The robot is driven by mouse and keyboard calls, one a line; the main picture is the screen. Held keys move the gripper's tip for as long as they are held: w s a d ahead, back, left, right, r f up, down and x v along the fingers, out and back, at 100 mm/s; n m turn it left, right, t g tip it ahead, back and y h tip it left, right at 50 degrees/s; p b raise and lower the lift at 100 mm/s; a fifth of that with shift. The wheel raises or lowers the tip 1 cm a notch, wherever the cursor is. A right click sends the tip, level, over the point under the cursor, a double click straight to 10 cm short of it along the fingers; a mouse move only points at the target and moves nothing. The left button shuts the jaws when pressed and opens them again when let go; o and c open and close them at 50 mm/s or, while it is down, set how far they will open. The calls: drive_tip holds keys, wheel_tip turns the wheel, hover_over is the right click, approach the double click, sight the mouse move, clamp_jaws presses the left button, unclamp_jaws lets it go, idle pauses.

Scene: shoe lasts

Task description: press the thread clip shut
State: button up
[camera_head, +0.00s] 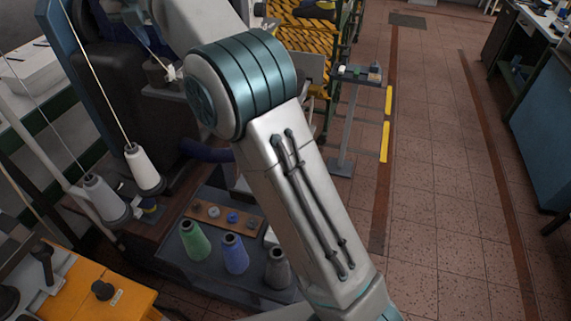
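My gripper is outside the picture; only my pale arm with its teal joint shows, crossing the middle and leaving at the top. I cannot make out the thread clip for certain. A thread (155,40) comes down at the upper left to a small pale piece (172,73) on the dark machine (118,70); I cannot tell whether this is the clip, or whether it is open or shut. Two white thread cones (143,167) stand beside the machine, with threads running up from them.
A dark tray (180,265) holds green (194,241), blue (236,254) and grey (278,269) thread cones beside a brown bobbin board (205,211). An orange box (75,290) is at lower left. A small grey stand (350,115) is beyond my arm. Tiled floor (440,210) is clear to the right.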

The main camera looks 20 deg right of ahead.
drive_tip(key=p+v, duration=0.2)
drive_tip(key=v, duration=0.5)
drive_tip(key=s+d+f+m+b, duration=0.6)
drive_tip(key=s+d+f+m, duration=0.2)
drive_tip(key=d+f+m, duration=0.4)
drive_tip(key=s+d+f+m+b, duration=0.2)
drive_tip(key=s+d+f+m, duration=0.3)
drive_tip(key=s+f+m, duration=0.2)
drive_tip(key=s+d+f+m+g+b, duration=0.1)
drive_tip(key=s+d+f+m+b, duration=0.2)
drive_tip(key=s+d+f+m, duration=0.2)
drive_tip(key=shift+s+f+m+y, duration=0.3)
drive_tip(key=shift+s+f+m, duration=1.4)
drive_tip(key=shift+f, duration=0.3)
drive_tip(key=shift+d, duration=0.1)
